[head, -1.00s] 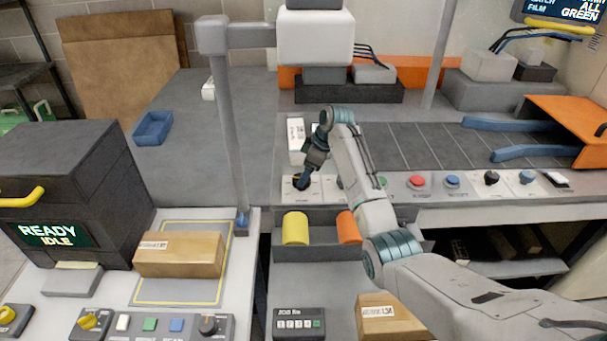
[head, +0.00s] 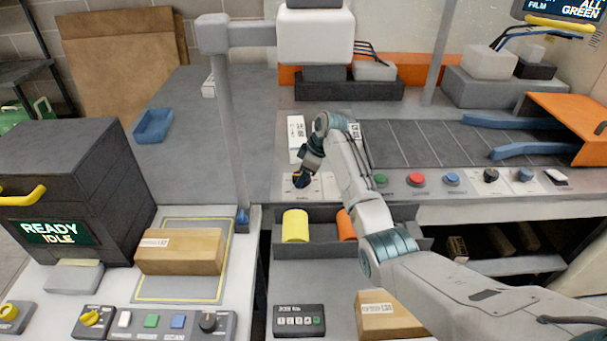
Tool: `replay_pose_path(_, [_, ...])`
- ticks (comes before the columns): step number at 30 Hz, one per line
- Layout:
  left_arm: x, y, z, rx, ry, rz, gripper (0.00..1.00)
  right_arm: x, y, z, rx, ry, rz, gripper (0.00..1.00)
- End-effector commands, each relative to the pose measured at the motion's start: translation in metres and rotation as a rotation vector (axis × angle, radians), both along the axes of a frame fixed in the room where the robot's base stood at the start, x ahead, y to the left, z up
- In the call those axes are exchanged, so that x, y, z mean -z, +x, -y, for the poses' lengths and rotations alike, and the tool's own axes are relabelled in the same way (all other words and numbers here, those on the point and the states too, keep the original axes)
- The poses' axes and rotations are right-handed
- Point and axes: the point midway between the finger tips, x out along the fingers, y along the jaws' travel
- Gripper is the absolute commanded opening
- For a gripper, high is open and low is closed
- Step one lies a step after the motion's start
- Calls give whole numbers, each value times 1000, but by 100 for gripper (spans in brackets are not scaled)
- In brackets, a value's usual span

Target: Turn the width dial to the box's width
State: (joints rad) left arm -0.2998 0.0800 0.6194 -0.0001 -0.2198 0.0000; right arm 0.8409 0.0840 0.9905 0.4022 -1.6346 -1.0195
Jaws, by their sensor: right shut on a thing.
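My right gripper (head: 302,181) points down at the left end of the conveyor's front panel and is shut on a dark dial. The gripper covers most of this dial, so its pointer and setting are hidden, and its printed label is too small to read. One brown box (head: 180,252) with a white label lies inside a yellow outline on the left bench. Another labelled brown box (head: 388,318) is at the bottom, partly behind my right arm. My left gripper is not in view.
A row of buttons and knobs, including a red button (head: 416,180), runs right along the panel. A tray with a yellow roll (head: 295,226) and an orange roll sits below. A grey post (head: 229,140) stands left of the gripper. A dark machine (head: 70,190) reads "READY IDLE".

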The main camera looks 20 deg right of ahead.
Motion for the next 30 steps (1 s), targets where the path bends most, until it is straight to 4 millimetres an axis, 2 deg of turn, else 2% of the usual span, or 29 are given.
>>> replay_pose_path(11, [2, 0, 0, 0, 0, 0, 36, -1, 2, 1, -179, 0, -1, 30])
replay_pose_path(21, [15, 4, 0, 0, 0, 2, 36, 1, 4, 1, -445, 1, 1, 30])
replay_pose_path(30, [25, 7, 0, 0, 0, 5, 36, 0, 4, 1, -608, -1, 1, 30])
